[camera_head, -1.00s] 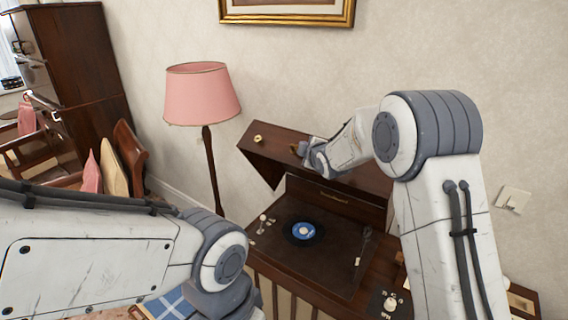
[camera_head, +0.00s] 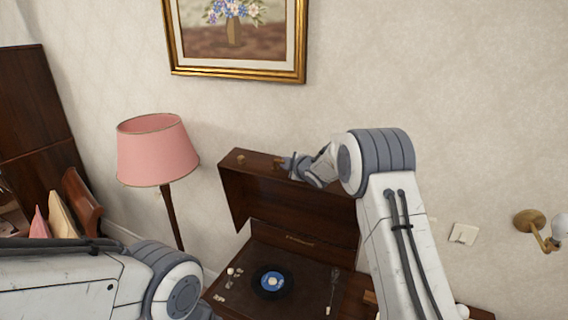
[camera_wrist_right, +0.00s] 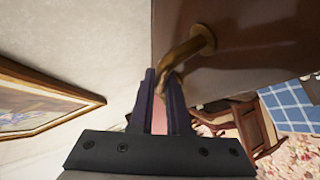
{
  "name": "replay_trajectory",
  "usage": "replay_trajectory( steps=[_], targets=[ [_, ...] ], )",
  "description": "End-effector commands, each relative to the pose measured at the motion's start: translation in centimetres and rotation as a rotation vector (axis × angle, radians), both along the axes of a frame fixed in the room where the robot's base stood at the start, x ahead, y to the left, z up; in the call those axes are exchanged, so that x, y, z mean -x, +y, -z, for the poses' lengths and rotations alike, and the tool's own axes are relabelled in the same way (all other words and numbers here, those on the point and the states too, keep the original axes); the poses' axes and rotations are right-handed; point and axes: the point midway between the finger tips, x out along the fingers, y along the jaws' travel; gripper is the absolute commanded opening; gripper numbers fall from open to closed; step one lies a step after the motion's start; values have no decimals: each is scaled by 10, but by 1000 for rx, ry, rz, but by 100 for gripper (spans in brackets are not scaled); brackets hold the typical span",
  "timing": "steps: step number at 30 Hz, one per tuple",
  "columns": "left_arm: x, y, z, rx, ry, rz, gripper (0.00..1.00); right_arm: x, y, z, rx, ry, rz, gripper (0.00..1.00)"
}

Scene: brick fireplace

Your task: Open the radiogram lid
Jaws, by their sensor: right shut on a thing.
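The radiogram lid (camera_head: 290,205) is dark wood and stands raised, tilted up over the open deck (camera_head: 258,262). The deck holds a turntable with a blue-labelled record (camera_head: 272,281). My right gripper (camera_head: 284,163) is at the lid's top edge. In the right wrist view, its fingers (camera_wrist_right: 161,95) are shut on the curved brass handle (camera_wrist_right: 190,48) fixed to the lid (camera_wrist_right: 235,45). A second small brass fitting (camera_head: 240,159) shows on the lid's left part. My left arm enters at lower left; its gripper is out of view.
A pink-shaded floor lamp (camera_head: 157,152) stands left of the radiogram. A gold-framed picture (camera_head: 236,74) hangs on the wall behind. A wall switch (camera_head: 463,234) and a brass wall lamp (camera_head: 535,226) are at right. Chairs and a dark cabinet (camera_head: 32,130) are at far left.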

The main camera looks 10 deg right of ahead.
Motion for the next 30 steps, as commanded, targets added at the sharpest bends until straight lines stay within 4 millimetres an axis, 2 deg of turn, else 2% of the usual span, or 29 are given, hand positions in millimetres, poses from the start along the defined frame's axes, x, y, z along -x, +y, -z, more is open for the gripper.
replay_trajectory(
  steps=[7,8,9,10,23,26,30],
  targets=[
    [0,0,0,0,0,0,50,-1,-1,-2,-1,-6,2,0],
    [0,0,0,0,0,0,50,-1,-1,-2,-1,-6,2,22],
    [0,0,0,0,0,0,50,-1,-1,-2,0,-5,2,38],
    [0,0,0,0,0,0,50,-1,-1,-2,0,-5,2,45],
    [0,0,2,0,0,0,50,1,0,1,0,1,1,45],
    [0,0,7,0,0,-1,50,7,-2,-1,1,1,2,45],
    [0,0,19,0,0,-3,50,26,-7,-6,1,-1,2,45]
  ],
)
